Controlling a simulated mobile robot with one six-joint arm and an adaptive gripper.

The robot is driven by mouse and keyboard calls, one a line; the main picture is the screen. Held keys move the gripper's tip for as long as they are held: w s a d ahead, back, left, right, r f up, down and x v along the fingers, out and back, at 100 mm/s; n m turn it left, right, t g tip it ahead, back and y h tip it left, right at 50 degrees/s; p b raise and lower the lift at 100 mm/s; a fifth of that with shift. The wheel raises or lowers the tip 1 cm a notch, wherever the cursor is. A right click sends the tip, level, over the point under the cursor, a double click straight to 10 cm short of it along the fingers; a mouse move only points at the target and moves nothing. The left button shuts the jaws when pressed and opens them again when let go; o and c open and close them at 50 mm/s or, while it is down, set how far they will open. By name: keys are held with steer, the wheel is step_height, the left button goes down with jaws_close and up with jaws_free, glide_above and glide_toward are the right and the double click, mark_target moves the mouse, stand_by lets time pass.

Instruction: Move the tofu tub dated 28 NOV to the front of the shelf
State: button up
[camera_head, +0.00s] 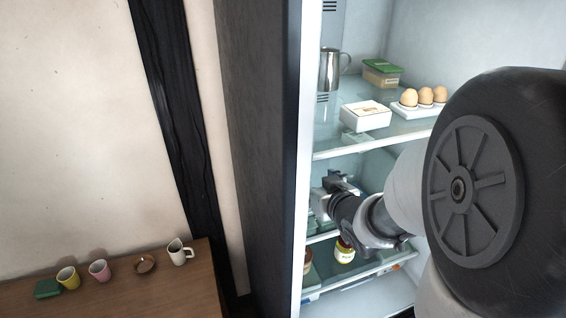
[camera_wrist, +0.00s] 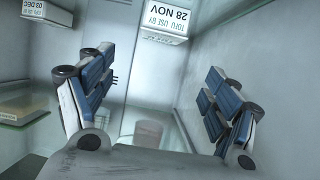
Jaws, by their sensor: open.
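In the wrist view the white tofu tub (camera_wrist: 166,20) with the upside-down label "TOFU USE BY 28 NOV" shows at the top, beyond my fingers and partly cut off by the frame edge. Another white tub (camera_wrist: 47,13), with an upside-down label reading 03 DEC, is at the top left. My gripper (camera_wrist: 160,65) is open and empty, its two blue-padded fingers spread wide, with the 28 NOV tub apart from them. In the head view my gripper (camera_head: 335,184) is inside the fridge, below the upper glass shelf (camera_head: 335,146). I cannot make out the dated tubs there.
The upper shelf holds a metal jug (camera_head: 333,70), a green-lidded box (camera_head: 382,73), a white box (camera_head: 366,116) and eggs (camera_head: 426,96). A yellow-labelled jar (camera_head: 344,250) stands below my arm. A pale wall (camera_wrist: 255,90) is close on the right in the wrist view.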

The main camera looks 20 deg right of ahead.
steer(key=b+x, duration=0.2)
steer(key=x, duration=1.5)
steer(key=shift+w+a+f, duration=0.1)
steer(key=shift+w+f, duration=0.05)
steer(key=shift+w, duration=0.05)
steer(key=c, duration=1.4)
steer(key=shift+s, duration=0.1)
